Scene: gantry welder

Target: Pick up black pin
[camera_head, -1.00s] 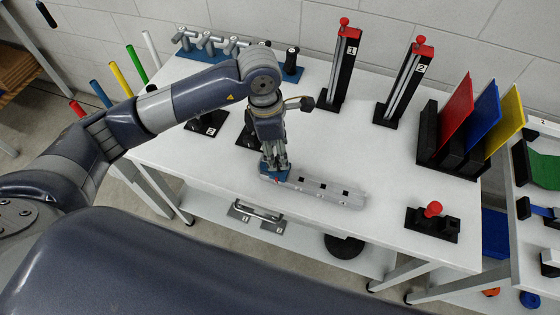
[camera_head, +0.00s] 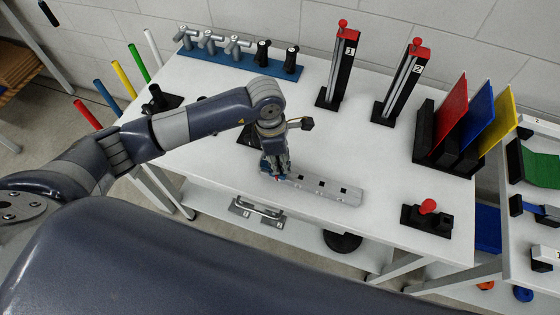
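Two black pins stand upright in the blue rack (camera_head: 222,57) at the back of the table, one at its middle right (camera_head: 262,52) and one near its right end (camera_head: 291,59). My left gripper (camera_head: 274,174) points down at the left end of a pale grey bar with square dark holes (camera_head: 325,188). Small blue and red bits show at its fingertips. The fingers are too small and overlapped to tell their opening or whether they hold anything. My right gripper is not in view.
Grey T-handled pieces (camera_head: 208,41) fill the rack's left side. Two red-topped black columns (camera_head: 341,65) (camera_head: 400,80) stand to its right. Coloured plates (camera_head: 481,117) stand at the right, and a red-knobbed black fixture (camera_head: 427,215) is at the front right. The table centre-right is clear.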

